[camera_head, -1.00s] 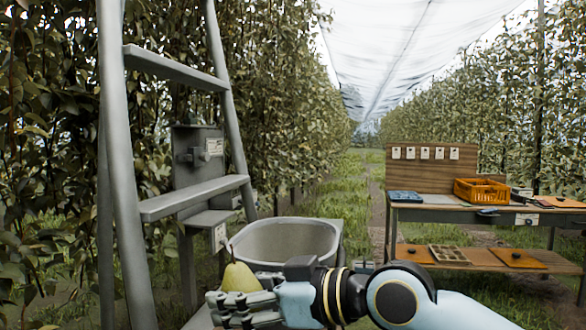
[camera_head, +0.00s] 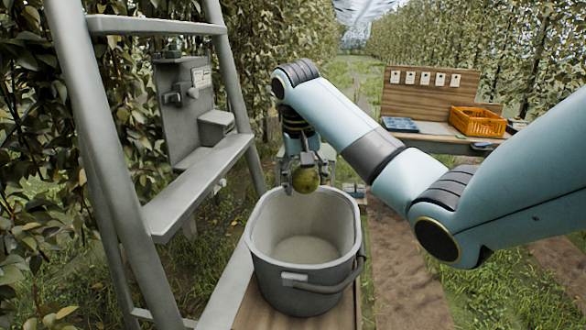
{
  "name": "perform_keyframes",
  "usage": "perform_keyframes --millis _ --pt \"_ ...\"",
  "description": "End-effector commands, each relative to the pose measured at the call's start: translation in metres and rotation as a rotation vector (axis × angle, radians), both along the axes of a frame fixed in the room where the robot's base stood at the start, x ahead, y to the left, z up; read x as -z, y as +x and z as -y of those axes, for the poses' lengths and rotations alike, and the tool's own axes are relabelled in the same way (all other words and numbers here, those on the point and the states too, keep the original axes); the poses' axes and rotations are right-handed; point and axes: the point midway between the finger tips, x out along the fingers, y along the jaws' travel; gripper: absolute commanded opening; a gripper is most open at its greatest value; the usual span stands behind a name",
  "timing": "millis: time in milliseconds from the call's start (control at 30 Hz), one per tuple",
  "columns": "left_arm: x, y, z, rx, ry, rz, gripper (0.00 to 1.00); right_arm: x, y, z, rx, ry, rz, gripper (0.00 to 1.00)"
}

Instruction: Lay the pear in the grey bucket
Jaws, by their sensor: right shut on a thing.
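The pear (camera_head: 306,180) is yellow-green and hangs in the fingers of my right gripper (camera_head: 302,184), above the far part of the bucket's opening. My right gripper points down and is shut on the pear; the fingers partly hide it. The grey bucket (camera_head: 302,275) stands upright on a wooden surface, its mouth open and its floor bare where I can see it. Its handle hangs down at the front right. My left gripper is not in view.
A grey ladder (camera_head: 110,190) stands close on the left of the bucket. A grey metal box stand (camera_head: 190,110) is behind it. At the back right, a workbench holds an orange crate (camera_head: 478,122) and a blue tray (camera_head: 400,124). Grass and leafy rows surround this.

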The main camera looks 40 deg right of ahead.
Motion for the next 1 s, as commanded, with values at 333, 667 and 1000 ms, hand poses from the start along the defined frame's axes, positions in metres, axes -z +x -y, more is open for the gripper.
perform_keyframes --millis 333,667,1000 --pt "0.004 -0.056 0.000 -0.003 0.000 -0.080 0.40 0.030 -0.001 0.000 0.006 0.003 -0.003 0.21" --pt "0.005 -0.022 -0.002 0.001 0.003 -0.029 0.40 0.067 -0.001 0.000 0.003 0.003 -0.001 0.21" --pt "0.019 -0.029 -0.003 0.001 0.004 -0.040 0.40 0.106 -0.001 0.000 0.003 0.003 -0.003 0.21"
